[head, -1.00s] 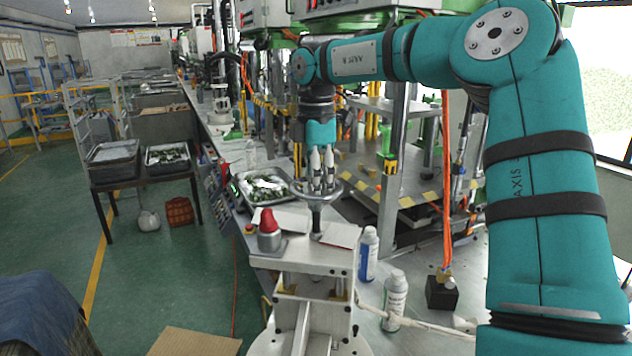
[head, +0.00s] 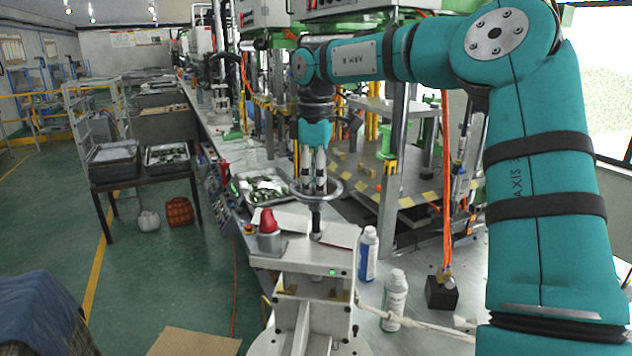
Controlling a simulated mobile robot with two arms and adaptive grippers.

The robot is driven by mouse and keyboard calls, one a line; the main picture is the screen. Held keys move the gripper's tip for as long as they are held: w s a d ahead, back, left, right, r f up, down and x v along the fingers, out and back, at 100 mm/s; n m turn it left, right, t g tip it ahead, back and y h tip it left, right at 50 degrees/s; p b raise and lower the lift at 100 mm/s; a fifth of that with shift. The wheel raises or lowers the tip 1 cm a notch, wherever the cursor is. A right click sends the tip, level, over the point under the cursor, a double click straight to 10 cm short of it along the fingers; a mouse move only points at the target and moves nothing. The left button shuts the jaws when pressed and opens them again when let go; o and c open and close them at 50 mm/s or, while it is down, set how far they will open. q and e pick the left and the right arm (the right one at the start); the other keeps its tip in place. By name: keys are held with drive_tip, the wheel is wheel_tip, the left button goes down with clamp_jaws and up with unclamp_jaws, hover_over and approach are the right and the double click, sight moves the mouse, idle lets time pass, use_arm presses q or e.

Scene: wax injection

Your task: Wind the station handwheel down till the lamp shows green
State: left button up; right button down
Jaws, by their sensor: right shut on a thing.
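The station handwheel (head: 333,197) is a grey ring on a dark upright shaft, above a pale metal station (head: 290,256). My right gripper (head: 314,186) points down from above and is shut on the handwheel, its fingers at the ring. A small lamp (head: 332,272) on the station's front edge glows green. A red dome (head: 268,222) on a grey base stands on the station's left side. My left gripper is not in view.
Two bottles, one with a blue label (head: 368,254) and one pale (head: 394,298), stand right of the station. A black block (head: 441,292) sits farther right. A metal tray (head: 240,182) with parts lies behind the wheel.

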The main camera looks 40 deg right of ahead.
drive_tip(key=shift+w+r, duration=0.1)
drive_tip(key=shift+r, duration=0.1)
drive_tip(key=c, duration=1.4)
unclamp_jaws()
drive_tip(key=shift+c, duration=0.2)
drive_tip(key=shift+o, duration=0.3)
drive_tip(key=shift+f, duration=0.1)
wheel_tip(320, 180, up, 12)
